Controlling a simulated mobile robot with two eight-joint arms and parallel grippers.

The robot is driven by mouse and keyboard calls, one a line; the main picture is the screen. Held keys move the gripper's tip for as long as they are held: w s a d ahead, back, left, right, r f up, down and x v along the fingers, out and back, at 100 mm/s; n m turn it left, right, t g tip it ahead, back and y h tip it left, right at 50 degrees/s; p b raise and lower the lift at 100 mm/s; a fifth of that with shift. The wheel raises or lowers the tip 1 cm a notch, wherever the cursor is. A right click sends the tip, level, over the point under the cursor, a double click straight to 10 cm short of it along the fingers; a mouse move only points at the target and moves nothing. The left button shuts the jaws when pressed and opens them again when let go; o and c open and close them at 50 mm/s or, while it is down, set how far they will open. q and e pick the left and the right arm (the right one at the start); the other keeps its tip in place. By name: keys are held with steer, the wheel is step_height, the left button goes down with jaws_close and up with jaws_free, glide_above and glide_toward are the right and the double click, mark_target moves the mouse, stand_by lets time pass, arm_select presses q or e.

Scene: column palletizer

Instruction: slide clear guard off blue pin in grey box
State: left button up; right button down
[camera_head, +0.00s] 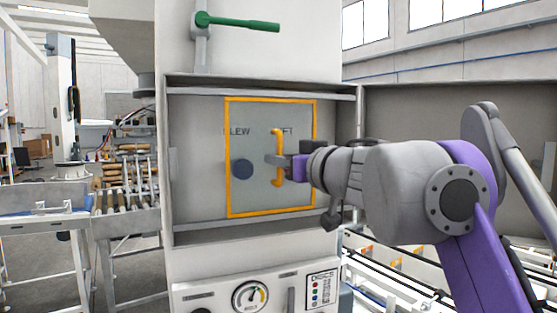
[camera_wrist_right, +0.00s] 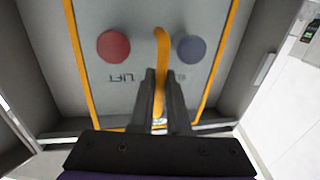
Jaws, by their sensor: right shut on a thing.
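The clear guard (camera_head: 271,101) is a see-through panel with an orange frame and an upright orange handle (camera_head: 277,140). It stands inside the open grey box (camera_head: 170,228). The blue pin (camera_head: 242,169) shows behind the guard's left part, under the lettering "LEW". In the right wrist view, which is upside down, the blue pin (camera_wrist_right: 190,48) and a red pin (camera_wrist_right: 113,46) both lie between the frame's orange sides. The red pin is hidden in the head view. My right gripper (camera_head: 277,160) is shut on the handle (camera_wrist_right: 160,50). My left gripper is out of view.
The box's open door (camera_head: 430,110) stands to the right, behind my right arm. A green lever (camera_head: 240,23) sits above the box and a round gauge (camera_head: 250,297) below it. A roller conveyor (camera_head: 125,200) stands at the left. Bare back panel shows left of the guard.

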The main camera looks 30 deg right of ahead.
steer(key=s+d, duration=0.1)
steer(key=d, duration=0.6)
steer(key=shift+d+p, duration=0.15)
steer(key=shift+p, duration=0.25)
steer(key=shift+s+r, duration=0.1)
steer(key=c, duration=1.2)
jaws_free()
steer(key=shift+d, duration=0.1)
steer(key=shift+o, duration=0.2)
steer(key=shift+d, duration=0.15)
steer(key=shift+s, duration=0.1)
